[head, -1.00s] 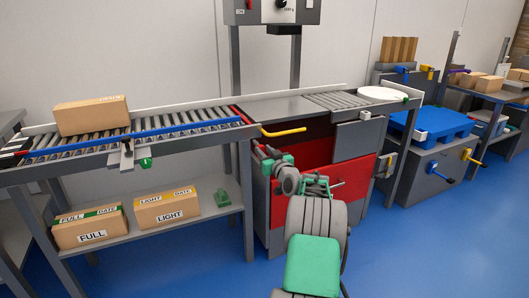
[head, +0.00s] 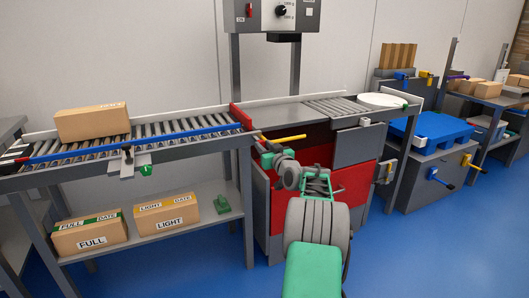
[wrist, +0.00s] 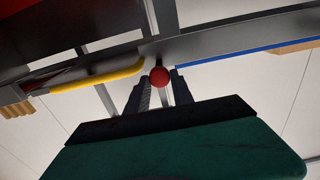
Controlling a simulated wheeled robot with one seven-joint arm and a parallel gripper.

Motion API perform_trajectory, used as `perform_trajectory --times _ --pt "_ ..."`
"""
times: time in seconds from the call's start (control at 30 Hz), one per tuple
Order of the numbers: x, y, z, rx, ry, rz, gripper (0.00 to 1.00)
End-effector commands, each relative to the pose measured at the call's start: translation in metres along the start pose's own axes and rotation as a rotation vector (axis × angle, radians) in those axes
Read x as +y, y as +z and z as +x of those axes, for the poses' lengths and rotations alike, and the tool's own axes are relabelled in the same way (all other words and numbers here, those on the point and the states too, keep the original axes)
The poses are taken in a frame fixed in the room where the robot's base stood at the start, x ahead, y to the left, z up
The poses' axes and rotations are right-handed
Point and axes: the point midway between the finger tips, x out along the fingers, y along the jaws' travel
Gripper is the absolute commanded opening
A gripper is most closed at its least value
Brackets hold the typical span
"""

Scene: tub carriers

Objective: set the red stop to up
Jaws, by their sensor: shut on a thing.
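The red stop (head: 241,117) is a red plate at the right end of the roller conveyor. It stands up above the rollers. Its round red knob (wrist: 159,76) shows between the fingertips in the wrist view. My gripper (wrist: 160,86) is shut on this knob, one dark finger on each side. In the head view my arm reaches up to the conveyor's right end, and its own links hide most of the gripper and the knob.
A yellow handle (head: 284,139) sticks out just right of the stop; it also shows in the wrist view (wrist: 98,76). A blue rail (head: 160,140) runs along the conveyor front. A carton (head: 93,123) lies on the rollers at left. Blue floor is clear at right.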

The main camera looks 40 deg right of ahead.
Motion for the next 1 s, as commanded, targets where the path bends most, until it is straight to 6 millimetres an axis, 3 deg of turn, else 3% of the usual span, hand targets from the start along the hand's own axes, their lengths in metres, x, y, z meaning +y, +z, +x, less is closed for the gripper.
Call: perform_trajectory --times 0.13,0.17,0.4,0.7,1.0 --pt "0.001 -0.009 0.0 0.014 0.001 -0.006 0.0" --pt "0.0 -0.009 0.0 0.014 0.001 -0.007 0.31" --pt "0.0 -0.006 0.0 0.009 0.0 -0.004 0.5" --pt "0.001 -0.004 -0.005 0.006 0.001 -0.002 0.5" --pt "0.001 -0.006 -0.062 0.008 0.002 -0.003 0.5"
